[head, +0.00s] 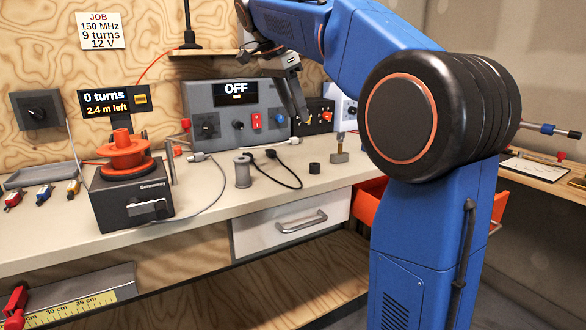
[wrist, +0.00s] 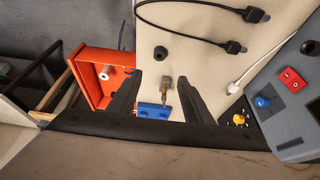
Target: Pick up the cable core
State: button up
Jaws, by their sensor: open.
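A short black ring (head: 315,168), which looks like the cable core, stands on the bench top right of the black cable. In the wrist view the black ring (wrist: 161,52) shows its dark hole and lies beyond the fingertips, with nothing touching it.
A black cable (head: 275,166) and a grey spool (head: 243,171) lie left of the ring. The grey power unit (head: 235,108) stands behind. An orange drawer (head: 368,204) is open at the bench front. Bare bench shows around the ring.

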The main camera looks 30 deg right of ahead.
send_over(313, 164)
jog(key=a, duration=0.2)
jog(key=f, duration=1.1)
jog(key=shift+s+a, duration=0.1)
jog(key=shift+s, duration=0.1)
jog(key=shift+s+x, duration=0.1)
jog(key=shift+x, duration=1.25)
jog(key=shift+s+x, duration=0.15)
jog(key=shift+x, duration=1.2)
jog(key=shift+a, duration=0.2)
jog(key=c, duration=1.1)
